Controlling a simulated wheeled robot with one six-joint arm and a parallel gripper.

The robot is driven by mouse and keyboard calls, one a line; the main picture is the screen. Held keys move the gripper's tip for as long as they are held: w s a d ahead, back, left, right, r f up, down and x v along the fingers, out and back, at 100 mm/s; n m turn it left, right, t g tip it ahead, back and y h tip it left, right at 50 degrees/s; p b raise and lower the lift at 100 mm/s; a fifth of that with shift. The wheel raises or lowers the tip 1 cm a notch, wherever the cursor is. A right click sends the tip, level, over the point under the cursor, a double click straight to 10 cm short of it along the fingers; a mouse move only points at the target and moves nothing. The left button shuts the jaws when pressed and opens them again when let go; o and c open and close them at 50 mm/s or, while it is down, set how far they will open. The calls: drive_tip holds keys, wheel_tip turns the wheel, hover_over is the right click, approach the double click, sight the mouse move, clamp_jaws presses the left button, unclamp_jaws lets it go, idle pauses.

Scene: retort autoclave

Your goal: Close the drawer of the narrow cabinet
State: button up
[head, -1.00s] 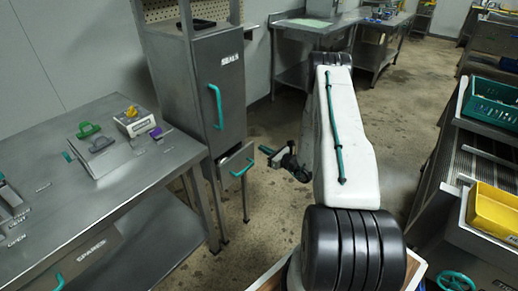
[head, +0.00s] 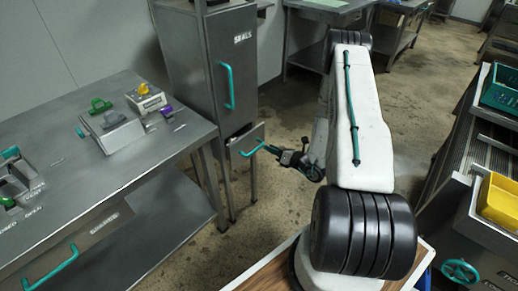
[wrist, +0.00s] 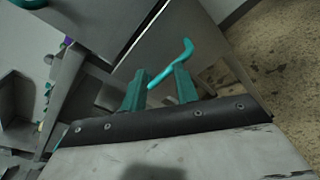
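The narrow grey cabinet, labelled SEALS (head: 205,65), stands at centre left in the head view. Its small drawer (head: 243,138) is at the bottom, with a teal bar handle (head: 252,149) on its front. The drawer looks slightly out from the body; how far is hard to tell. My gripper (head: 279,152) is low in front of the drawer, pointing at it. In the wrist view, the two teal fingers (wrist: 160,87) are apart, and the tilted handle (wrist: 174,62) lies between and just beyond them. Contact with the handle cannot be told.
A steel table (head: 110,180) with small clips and blocks stands left of the cabinet. Its own drawer has a teal handle (head: 52,264). On the right is a rack with a yellow bin (head: 500,200) and a teal crate (head: 503,90).

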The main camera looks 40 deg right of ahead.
sight(256, 149)
drive_tip(key=w+a+f+m, duration=0.1)
drive_tip(key=w+m, duration=0.1)
drive_tip(key=m, duration=0.2)
drive_tip(key=w+a+f+m+h, duration=0.1)
drive_tip(key=w+m, duration=0.2)
drive_tip(key=m, duration=0.1)
drive_tip(key=w+a+f+m, duration=0.1)
drive_tip(key=w+f+m, duration=0.1)
drive_tip(key=m, duration=0.1)
drive_tip(key=shift+w+m+g, duration=0.15)
drive_tip(key=shift+m+g, duration=0.25)
drive_tip(key=shift+c, duration=0.3)
clamp_jaws()
